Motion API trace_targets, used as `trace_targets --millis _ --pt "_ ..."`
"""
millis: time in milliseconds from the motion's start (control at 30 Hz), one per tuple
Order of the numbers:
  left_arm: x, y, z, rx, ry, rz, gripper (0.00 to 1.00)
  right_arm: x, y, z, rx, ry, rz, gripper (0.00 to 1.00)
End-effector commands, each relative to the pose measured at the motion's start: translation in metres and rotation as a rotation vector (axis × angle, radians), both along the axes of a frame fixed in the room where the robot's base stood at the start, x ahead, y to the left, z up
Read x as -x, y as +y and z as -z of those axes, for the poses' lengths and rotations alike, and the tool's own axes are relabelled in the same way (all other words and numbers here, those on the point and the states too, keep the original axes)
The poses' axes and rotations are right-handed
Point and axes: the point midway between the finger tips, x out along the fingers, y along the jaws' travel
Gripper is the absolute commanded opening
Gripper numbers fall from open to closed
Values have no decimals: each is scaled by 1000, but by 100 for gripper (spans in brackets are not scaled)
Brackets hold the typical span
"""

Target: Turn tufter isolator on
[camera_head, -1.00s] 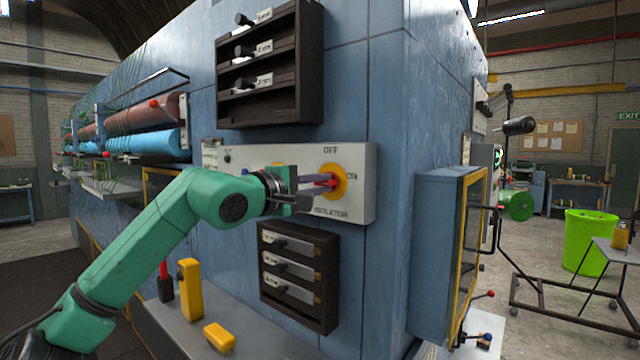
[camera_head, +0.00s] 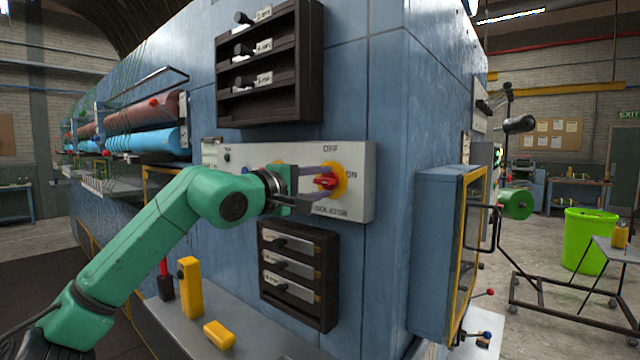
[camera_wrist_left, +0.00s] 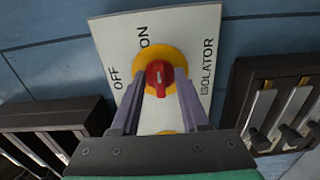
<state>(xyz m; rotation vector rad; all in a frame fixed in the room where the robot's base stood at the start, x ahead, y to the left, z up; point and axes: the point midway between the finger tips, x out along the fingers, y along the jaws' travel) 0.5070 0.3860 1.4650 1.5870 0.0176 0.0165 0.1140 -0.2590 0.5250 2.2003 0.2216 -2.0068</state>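The isolator panel (camera_head: 358,200) is a pale plate on the blue machine, with OFF above and ON to the right of a yellow disc (camera_head: 341,193). The red knob (camera_head: 325,182) sits on the disc; its bar lies level, in line with ON. In the left wrist view the knob (camera_wrist_left: 158,76) points up the picture, toward ON. My left gripper (camera_head: 322,184) is open, with one finger above and one below the knob. My right gripper is out of view.
Dark switch racks sit above (camera_head: 270,110) and below (camera_head: 300,315) the panel. A yellow-edged blue cabinet (camera_head: 440,230) juts out at the right. A yellow block (camera_head: 219,335) and an upright yellow tool (camera_head: 190,290) are on the ledge below.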

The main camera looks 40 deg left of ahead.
Motion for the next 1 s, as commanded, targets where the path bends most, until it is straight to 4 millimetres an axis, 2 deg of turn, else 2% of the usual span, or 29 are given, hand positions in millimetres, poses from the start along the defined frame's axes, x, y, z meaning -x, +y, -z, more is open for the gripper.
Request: trace_targets --millis 133,233,400,533,600,733,1000 --pt "6 1 3 0 -1 -2 45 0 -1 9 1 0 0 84" --pt "22 1 9 -2 -4 -4 45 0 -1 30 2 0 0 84" --pt "72 -1 12 -1 -6 -4 45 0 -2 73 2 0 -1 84" --pt "110 -2 8 -1 -5 -3 45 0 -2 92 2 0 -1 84" --pt "126 -3 6 -1 -4 -2 45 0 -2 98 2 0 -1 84" --pt "143 -3 2 -1 -2 -1 45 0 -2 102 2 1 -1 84" --pt "146 -3 0 0 0 0 45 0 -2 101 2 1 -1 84"
